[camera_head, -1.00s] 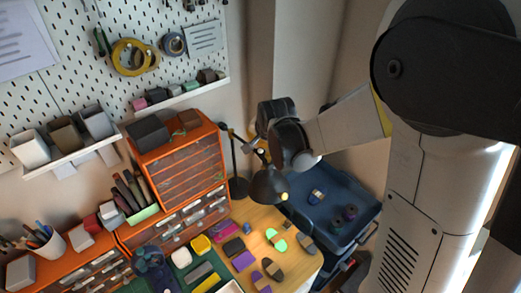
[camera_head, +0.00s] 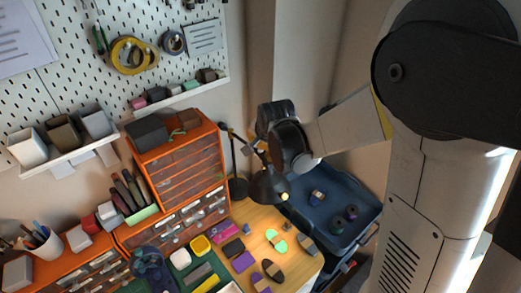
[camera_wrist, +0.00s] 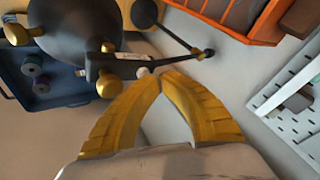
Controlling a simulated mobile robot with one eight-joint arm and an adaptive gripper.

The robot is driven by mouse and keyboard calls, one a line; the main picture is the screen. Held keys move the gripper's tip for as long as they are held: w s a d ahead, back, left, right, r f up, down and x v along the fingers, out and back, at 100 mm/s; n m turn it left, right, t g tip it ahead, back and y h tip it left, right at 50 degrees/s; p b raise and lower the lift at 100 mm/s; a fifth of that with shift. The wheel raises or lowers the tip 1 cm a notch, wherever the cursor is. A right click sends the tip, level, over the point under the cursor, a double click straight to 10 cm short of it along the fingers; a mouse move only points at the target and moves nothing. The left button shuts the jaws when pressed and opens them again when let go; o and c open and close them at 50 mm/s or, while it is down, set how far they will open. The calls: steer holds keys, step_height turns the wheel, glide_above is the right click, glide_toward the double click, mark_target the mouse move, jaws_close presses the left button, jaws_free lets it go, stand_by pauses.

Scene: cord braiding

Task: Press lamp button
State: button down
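The dark desk lamp (camera_head: 268,186) stands beside the orange drawer cabinet in the head view, with its shade tilted down. In the wrist view its rounded dark shade (camera_wrist: 75,35) fills the upper left, with brass knobs around it and a jointed black arm to the right. A small pale round knob (camera_wrist: 142,72) sits on the lamp's arm, close to my fingertips; I cannot tell whether it is the button or whether they touch. My gripper (camera_wrist: 163,76) has yellow ribbed fingers with their tips together, holding nothing. In the head view my wrist hides the fingers.
The orange drawer cabinet (camera_head: 183,165) stands left of the lamp. A blue bin (camera_head: 343,190) with spools lies right of and below the lamp. Several small coloured pieces lie on the wooden tabletop (camera_head: 253,216). A white pegboard (camera_head: 85,65) covers the wall at the left.

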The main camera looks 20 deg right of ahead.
mark_target(259, 149)
steer(key=shift+f+b, duration=0.3)
steer(key=shift+r, duration=0.15)
stand_by(0.5)
steer(key=shift+r+p, duration=0.55)
steer(key=shift+r, duration=0.15)
steer(key=shift+r, duration=0.1)
step_height(259, 149, up, 5)
steer(key=p, duration=0.3)
steer(key=shift+p, duration=0.3)
